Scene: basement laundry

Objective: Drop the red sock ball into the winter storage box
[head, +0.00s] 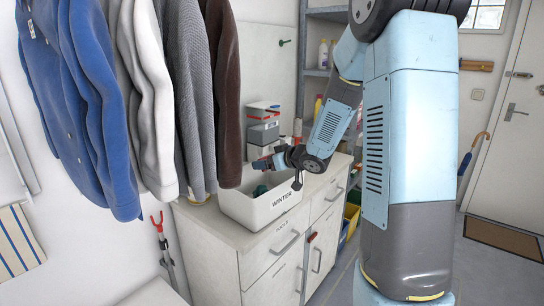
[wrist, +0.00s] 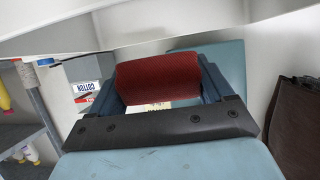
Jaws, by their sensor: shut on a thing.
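The red sock ball (wrist: 158,78) is a dark red roll between the two fingers of my gripper (head: 268,163) in the wrist view. My gripper is shut on it.
The box stands on a pale cabinet (head: 265,240) with drawers. Hanging coats (head: 190,90) are close on the left. Small stacked boxes (head: 263,122) stand behind the gripper. Shelves (head: 318,55) are at the back, and the floor by the door is open.

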